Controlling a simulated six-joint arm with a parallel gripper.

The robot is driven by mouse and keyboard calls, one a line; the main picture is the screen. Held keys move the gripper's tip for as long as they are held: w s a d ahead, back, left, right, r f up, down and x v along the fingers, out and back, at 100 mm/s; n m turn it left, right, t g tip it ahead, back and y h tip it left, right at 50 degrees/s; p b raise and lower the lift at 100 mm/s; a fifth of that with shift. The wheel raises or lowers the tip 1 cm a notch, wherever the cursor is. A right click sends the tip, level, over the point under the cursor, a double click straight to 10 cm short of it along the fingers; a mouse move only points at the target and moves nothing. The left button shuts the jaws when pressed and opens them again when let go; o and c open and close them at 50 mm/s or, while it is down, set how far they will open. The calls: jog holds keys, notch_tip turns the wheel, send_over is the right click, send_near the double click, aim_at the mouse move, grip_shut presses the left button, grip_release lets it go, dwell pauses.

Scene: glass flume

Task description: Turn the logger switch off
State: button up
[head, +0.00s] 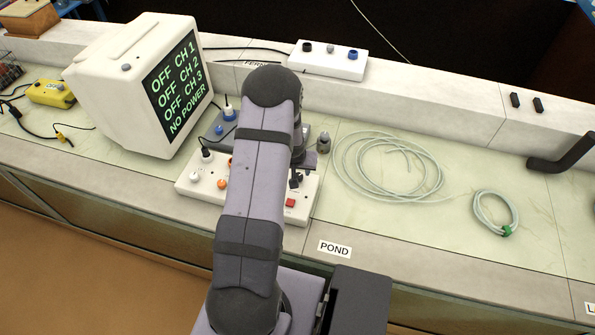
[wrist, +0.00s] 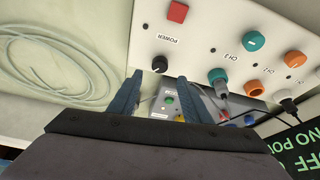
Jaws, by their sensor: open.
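The logger is a white panel box (head: 192,183), partly hidden behind my arm in the head view. Its panel also shows in the wrist view (wrist: 220,22). A red square piece (wrist: 178,11) sits near a POWER label, with a black round knob (wrist: 159,64) on the label's other side. The red piece also shows in the head view (head: 291,202). My gripper (wrist: 160,84) is open and empty, its fingertips on either side of the knob in the wrist view; I cannot tell whether they touch anything. The monitor (head: 182,85) reads OFF for CH 1, CH 2 and CH 3, and NO POWER.
Orange and green plugs or knobs and cables crowd the panel's channel side. A coiled clear hose (head: 385,190), a smaller coil (head: 483,222) and a white box (head: 328,62) are around. Bench between the coils is clear.

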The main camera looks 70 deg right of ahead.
jog(key=shift+a+r, duration=0.2)
jog(key=shift+r, duration=0.2)
jog(key=shift+f, duration=0.1)
